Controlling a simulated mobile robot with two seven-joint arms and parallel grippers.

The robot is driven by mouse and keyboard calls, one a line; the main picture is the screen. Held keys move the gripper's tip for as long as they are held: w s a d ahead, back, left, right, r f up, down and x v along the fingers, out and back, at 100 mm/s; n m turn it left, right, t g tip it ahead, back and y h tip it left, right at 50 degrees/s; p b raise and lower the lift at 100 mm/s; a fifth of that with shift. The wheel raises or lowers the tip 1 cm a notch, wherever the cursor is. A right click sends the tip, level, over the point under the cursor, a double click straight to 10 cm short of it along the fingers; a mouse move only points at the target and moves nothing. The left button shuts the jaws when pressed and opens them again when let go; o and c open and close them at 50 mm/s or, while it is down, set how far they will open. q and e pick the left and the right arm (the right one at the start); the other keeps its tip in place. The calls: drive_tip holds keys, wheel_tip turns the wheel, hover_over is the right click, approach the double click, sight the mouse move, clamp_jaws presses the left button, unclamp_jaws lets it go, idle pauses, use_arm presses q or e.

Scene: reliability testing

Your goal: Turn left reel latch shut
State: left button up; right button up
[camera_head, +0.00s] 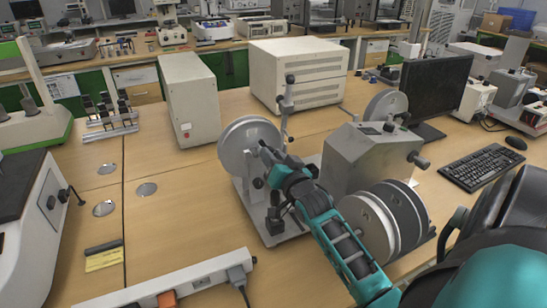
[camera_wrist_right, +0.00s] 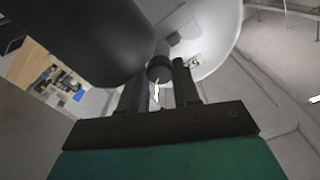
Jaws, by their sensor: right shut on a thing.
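The left reel (camera_head: 238,143) is a pale grey disc standing upright at the left end of the bench machine. It also shows as a pale curved disc in the right wrist view (camera_wrist_right: 222,38). My right gripper (camera_head: 264,160) reaches in from the lower right and is at the front of this reel, near its hub. In the right wrist view, the fingers of my right gripper (camera_wrist_right: 160,85) are closed around a small dark round piece, the reel latch (camera_wrist_right: 160,68). The gripper hides most of the latch in the head view. My left gripper is not in view.
The grey machine body (camera_head: 365,160) stands right of the reel, with larger reels (camera_head: 368,225) at its front. A monitor (camera_head: 437,88) and keyboard (camera_head: 482,167) are farther right. A power strip (camera_head: 185,282) lies in front. The table left of the machine is mostly clear.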

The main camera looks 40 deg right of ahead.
drive_tip(key=n, duration=1)
drive_tip(key=shift+n, duration=0.3)
idle(0.4)
drive_tip(key=o, duration=1.1)
drive_tip(key=shift+c, duration=0.2)
drive_tip(key=v, duration=1.3)
